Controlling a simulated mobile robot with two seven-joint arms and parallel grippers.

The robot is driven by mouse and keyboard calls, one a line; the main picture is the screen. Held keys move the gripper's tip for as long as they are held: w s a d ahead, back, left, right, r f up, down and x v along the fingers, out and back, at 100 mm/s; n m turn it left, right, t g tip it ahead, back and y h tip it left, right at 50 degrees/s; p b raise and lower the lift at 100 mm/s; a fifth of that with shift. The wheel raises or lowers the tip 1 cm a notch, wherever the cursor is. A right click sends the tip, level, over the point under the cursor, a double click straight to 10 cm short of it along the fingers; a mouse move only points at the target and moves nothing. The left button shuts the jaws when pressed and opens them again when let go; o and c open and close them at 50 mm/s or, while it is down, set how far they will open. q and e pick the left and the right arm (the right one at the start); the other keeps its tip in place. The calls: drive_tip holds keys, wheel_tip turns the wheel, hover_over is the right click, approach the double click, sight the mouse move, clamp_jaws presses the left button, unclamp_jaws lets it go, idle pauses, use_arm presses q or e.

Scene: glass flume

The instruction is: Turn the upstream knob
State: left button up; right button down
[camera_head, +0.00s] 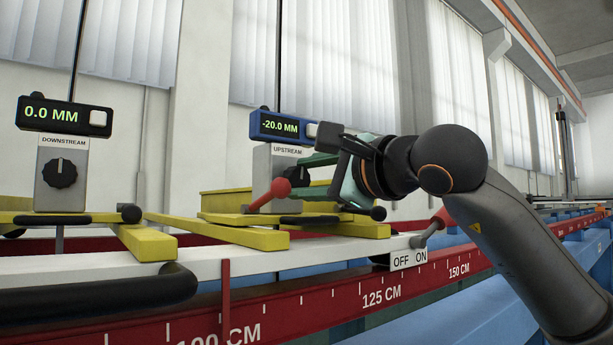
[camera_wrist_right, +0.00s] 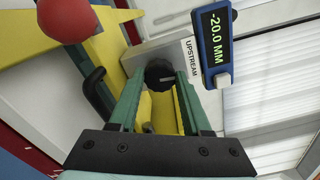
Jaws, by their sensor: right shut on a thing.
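The upstream unit is a grey box (camera_head: 262,165) labelled UPSTREAM, under a blue-framed display (camera_head: 283,127) reading -20.0 MM. Its round dark knob (camera_wrist_right: 158,72) shows between the fingertips in the right wrist view. The right gripper's green fingers (camera_wrist_right: 163,80) are shut on the knob, one on each side. My left gripper is in neither view.
A downstream unit with its own knob (camera_head: 60,173) and a display (camera_head: 64,116) reading 0.0 MM stands at left. A red ball-ended lever (camera_head: 280,187) is close beside my right fingers. Yellow bars (camera_head: 222,232), a white rail (camera_head: 200,270) and an OFF/ON switch (camera_head: 430,238) lie in front.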

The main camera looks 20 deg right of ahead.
idle(0.4)
drive_tip(key=shift+c, duration=1.8)
unclamp_jaws()
drive_tip(key=shift+s, duration=0.1)
drive_tip(key=shift+s+d, duration=0.1)
drive_tip(key=shift+s, duration=0.15)
drive_tip(key=b+v, duration=0.3)
drive_tip(key=v, duration=0.8)
drive_tip(key=shift+s+d, duration=0.15)
drive_tip(key=shift+s, duration=0.25)
